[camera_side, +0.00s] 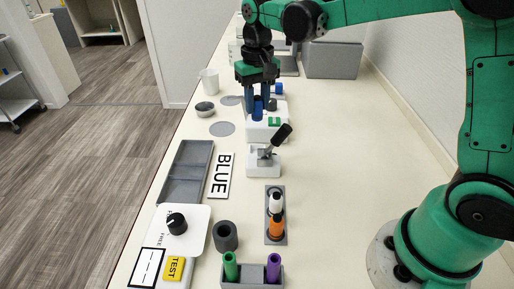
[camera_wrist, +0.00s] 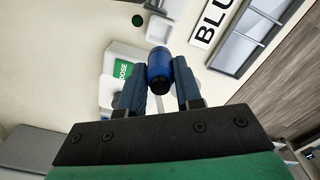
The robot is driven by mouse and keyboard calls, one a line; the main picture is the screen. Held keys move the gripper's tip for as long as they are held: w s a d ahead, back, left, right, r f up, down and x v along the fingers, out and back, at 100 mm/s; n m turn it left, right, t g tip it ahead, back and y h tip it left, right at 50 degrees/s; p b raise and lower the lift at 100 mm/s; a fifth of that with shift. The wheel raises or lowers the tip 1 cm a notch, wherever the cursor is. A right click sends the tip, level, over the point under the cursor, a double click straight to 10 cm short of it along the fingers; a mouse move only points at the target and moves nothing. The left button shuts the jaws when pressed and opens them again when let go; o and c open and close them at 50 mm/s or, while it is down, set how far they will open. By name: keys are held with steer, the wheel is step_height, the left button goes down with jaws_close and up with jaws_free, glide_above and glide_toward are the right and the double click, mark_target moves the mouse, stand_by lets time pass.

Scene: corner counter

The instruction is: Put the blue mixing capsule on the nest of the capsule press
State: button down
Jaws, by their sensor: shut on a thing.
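My gripper (camera_side: 258,108) points down and is shut on the blue mixing capsule (camera_side: 257,111). In the wrist view, the blue capsule (camera_wrist: 160,66) sits between the two fingertips (camera_wrist: 158,80), its dark end towards the camera. The capsule is at the white block with a green label (camera_side: 266,128), which reads DOSE in the wrist view (camera_wrist: 122,72); I cannot tell whether they touch. What looks like the capsule press (camera_side: 263,162), a small white device with a black-handled lever, stands nearer the side camera. Its handle is raised at a slant. I cannot make out its nest clearly.
A BLUE card (camera_side: 221,175) and grey tray (camera_side: 187,172) lie left of the press. A grey rack (camera_side: 275,238) with orange and white capsules, a dark cup (camera_side: 225,236) and a green-and-purple tube holder (camera_side: 252,275) stand nearer. The counter right of the press is clear.

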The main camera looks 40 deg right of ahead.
step_height(320, 180, down, 10)
steer(key=shift+r, duration=0.15)
stand_by(0.4)
steer(key=c, duration=0.6)
jaws_free()
